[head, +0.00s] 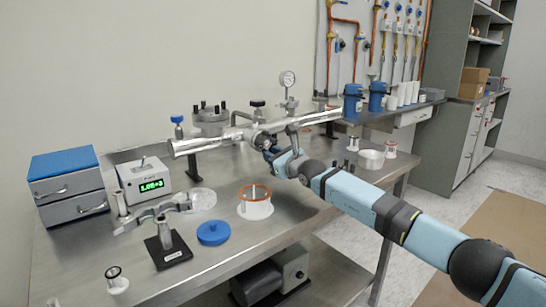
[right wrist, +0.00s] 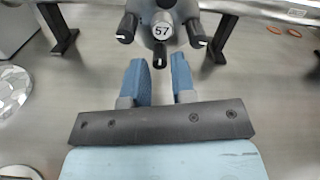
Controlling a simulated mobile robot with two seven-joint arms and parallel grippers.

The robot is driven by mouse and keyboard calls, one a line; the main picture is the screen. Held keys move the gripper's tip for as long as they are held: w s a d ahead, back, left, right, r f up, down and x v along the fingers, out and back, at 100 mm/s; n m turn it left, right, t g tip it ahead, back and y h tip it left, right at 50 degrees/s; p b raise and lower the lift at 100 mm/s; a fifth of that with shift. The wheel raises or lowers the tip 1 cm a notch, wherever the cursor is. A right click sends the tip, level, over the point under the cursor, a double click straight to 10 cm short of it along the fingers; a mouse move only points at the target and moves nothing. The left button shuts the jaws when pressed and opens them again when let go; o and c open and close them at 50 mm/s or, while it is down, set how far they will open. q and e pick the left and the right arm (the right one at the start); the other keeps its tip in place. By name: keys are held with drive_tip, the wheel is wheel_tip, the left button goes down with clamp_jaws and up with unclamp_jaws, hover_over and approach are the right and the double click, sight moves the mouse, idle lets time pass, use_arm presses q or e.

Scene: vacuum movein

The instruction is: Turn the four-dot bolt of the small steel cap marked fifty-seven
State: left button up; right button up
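The small steel cap (right wrist: 163,30) marked 57 faces the right wrist camera at the top of that view. Several black bolts with small white marks ring it; one (right wrist: 160,56) is below the number, one (right wrist: 127,28) at left, one (right wrist: 196,34) at right. The dots are too small to count. My right gripper (right wrist: 158,68) is open, its two blue fingers just below the lower bolt, which lines up with the gap. No contact is clear. In the head view my right gripper (head: 270,150) is beside the long steel tube (head: 215,140), and the cap is hidden. My left gripper is not in view.
The front right of the bench is clear.

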clamp_jaws()
drive_tip(key=shift+n, duration=1.3)
drive_tip(key=shift+n+b, duration=0.35)
drive_tip(key=shift+n, duration=1.75)
drive_tip(key=shift+o, duration=0.6)
unclamp_jaws()
